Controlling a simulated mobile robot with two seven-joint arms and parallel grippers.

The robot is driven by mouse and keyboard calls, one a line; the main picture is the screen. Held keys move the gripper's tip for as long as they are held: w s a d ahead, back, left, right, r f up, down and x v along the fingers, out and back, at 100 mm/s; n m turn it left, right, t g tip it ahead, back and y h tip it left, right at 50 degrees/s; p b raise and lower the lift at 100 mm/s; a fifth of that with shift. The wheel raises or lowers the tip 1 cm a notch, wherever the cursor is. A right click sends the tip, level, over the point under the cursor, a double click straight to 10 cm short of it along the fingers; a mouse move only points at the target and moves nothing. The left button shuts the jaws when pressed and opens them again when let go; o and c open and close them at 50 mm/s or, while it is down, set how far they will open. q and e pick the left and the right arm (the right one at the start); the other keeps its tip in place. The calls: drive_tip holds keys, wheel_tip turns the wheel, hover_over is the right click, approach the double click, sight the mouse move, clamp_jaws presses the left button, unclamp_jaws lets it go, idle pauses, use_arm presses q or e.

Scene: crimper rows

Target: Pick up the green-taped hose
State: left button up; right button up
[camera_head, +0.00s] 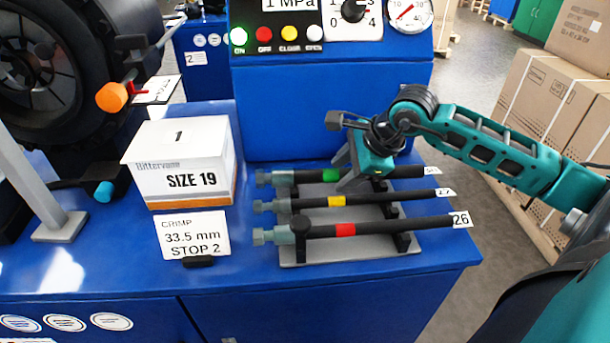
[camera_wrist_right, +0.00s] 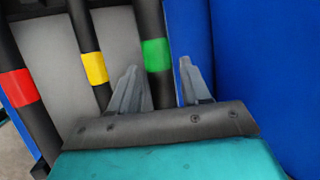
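The green-taped hose (camera_head: 305,177) is the farthest of three black hoses lying on a grey rack (camera_head: 300,250), with a metal fitting at its left end. My right gripper (camera_head: 350,168) is at this hose, just right of the green tape. In the right wrist view, the green-taped hose (camera_wrist_right: 155,54) runs between the open fingers (camera_wrist_right: 158,85), with a gap on the right side; nothing shows as gripped. I cannot tell how deep the fingers reach. The yellow-taped hose (camera_head: 325,201) and red-taped hose (camera_head: 370,228) lie nearer. My left gripper is not in view.
A white SIZE 19 box (camera_head: 180,165) and a CRIMP card (camera_head: 193,236) stand left of the rack on the blue bench (camera_head: 130,265). A blue control panel (camera_head: 290,100) rises close behind the hoses. Cartons (camera_head: 560,110) stand at the right.

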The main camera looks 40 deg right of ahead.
clamp_jaws()
drive_tip(key=shift+r, duration=0.15)
idle(0.5)
